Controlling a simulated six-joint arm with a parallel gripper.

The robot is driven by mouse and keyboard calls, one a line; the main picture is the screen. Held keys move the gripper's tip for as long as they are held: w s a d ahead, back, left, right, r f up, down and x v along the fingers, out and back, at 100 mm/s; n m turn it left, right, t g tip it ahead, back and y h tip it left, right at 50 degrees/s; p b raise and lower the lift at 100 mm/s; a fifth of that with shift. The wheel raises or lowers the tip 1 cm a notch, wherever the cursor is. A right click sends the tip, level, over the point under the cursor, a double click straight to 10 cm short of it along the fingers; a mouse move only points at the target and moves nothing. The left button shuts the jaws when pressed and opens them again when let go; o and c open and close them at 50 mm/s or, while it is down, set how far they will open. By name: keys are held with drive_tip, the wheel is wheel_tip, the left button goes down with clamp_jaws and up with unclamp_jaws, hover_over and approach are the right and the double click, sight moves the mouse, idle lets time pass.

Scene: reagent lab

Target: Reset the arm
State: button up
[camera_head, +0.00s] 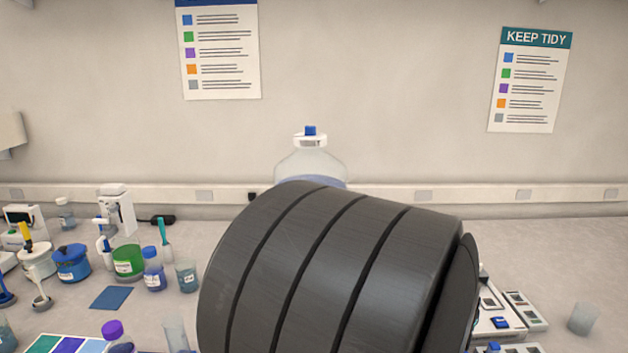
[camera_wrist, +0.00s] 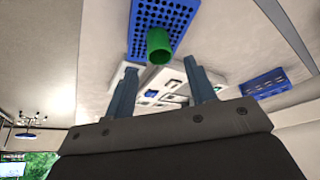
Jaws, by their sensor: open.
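My gripper (camera_wrist: 159,66) shows in the wrist view, with its two grey-blue fingers spread apart and nothing held between them. A green cylinder (camera_wrist: 159,47) stands beyond the fingertips, at the near edge of a blue perforated rack (camera_wrist: 178,15). In the head view a large black link of my arm fills the lower middle. It hides the middle of the bench, and my gripper is not seen there.
On the left of the bench stand a green-banded jar (camera_head: 128,262), a blue jar (camera_head: 72,263) and a blue-capped bottle (camera_head: 153,270). A large clear bottle (camera_head: 310,165) stands behind my arm.

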drive_tip(key=x, duration=0.6)
drive_tip(key=shift+w+d+r, duration=0.1)
drive_tip(key=shift+r, duration=0.1)
wheel_tip(320, 180, up, 4)
drive_tip(key=shift+f, duration=0.15)
drive_tip(key=s+d+r, duration=0.5)
drive_tip(key=s+r, duration=0.2)
drive_tip(key=s, duration=0.4)
drive_tip(key=w+d+r+m+g, duration=0.1)
drive_tip(key=d+m, duration=0.1)
drive_tip(key=d, duration=0.8)
drive_tip(key=w+d+r+m, duration=0.1)
drive_tip(key=w+d, duration=0.1)
drive_tip(key=d, duration=0.8)
drive_tip(key=s+d+f+m, duration=0.1)
drive_tip(key=s+d+f, duration=0.1)
drive_tip(key=d, duration=0.6)
drive_tip(key=s+d+f+m+g+h, duration=0.1)
drive_tip(key=s+d+f+m, duration=0.1)
drive_tip(key=d, duration=0.7)
drive_tip(key=shift+s+d, duration=0.2)
drive_tip(key=shift+d, duration=0.05)
